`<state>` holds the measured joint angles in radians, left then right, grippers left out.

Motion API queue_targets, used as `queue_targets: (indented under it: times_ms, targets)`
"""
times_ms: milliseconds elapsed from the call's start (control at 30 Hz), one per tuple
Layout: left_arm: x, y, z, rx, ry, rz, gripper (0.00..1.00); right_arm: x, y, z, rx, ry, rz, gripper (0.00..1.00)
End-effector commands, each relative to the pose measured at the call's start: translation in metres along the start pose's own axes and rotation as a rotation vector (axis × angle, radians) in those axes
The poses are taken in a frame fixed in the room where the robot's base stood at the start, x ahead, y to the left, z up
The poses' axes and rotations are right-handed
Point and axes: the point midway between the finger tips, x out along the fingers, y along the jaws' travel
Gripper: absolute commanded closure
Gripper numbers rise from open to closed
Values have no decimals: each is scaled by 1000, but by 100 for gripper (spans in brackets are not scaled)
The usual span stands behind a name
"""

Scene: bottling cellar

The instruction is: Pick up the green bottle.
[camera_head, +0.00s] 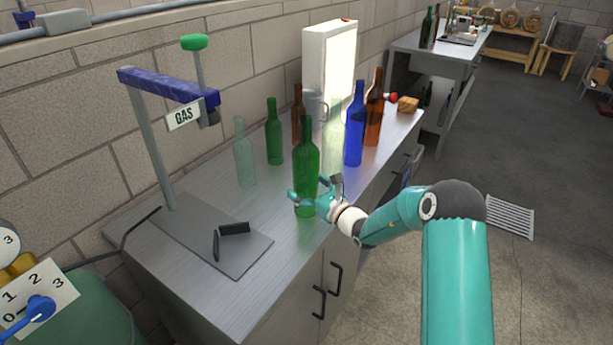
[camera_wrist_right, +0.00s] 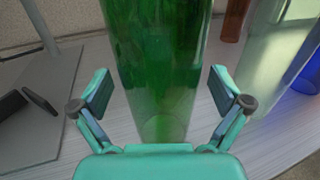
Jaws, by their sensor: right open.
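Two green bottles stand upright on the grey counter. The nearer green bottle (camera_head: 306,160) is at the front edge side, and the other green bottle (camera_head: 274,132) stands behind it to the left. My right gripper (camera_head: 312,192) is at the lower part of the nearer bottle. In the right wrist view this green bottle (camera_wrist_right: 160,70) fills the middle, and the open fingers of my right gripper (camera_wrist_right: 162,92) are on either side of it, with gaps between pads and glass. Its top is cut off there. My left gripper is not in view.
A clear bottle (camera_head: 244,155), a blue bottle (camera_head: 354,125) and brown bottles (camera_head: 374,108) stand around on the counter (camera_head: 160,270). A bottling stand with a base plate (camera_head: 240,262) is at the left. A lit panel (camera_head: 330,65) stands behind.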

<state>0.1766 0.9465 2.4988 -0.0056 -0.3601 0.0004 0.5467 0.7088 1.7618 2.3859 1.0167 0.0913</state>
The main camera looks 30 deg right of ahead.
Motion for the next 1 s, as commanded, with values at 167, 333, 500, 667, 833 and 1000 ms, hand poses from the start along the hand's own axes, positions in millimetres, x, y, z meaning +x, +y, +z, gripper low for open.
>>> queue_targets:
  times_ms: [167, 333, 500, 667, 833, 1000]
  targets:
    - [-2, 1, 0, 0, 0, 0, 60, 9, 0, -1, 1, 1, -1, 0]
    - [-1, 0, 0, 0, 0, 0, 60, 9, 0, -1, 1, 1, -1, 2]
    - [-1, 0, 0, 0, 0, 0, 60, 8, 0, -1, 1, 1, -1, 30]
    - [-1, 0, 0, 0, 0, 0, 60, 8, 0, -1, 0, 0, -1, 57]
    - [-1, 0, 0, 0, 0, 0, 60, 8, -1, 0, 0, 0, -1, 85]
    - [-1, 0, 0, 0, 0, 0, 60, 8, -1, 2, -1, -4, -2, 86]
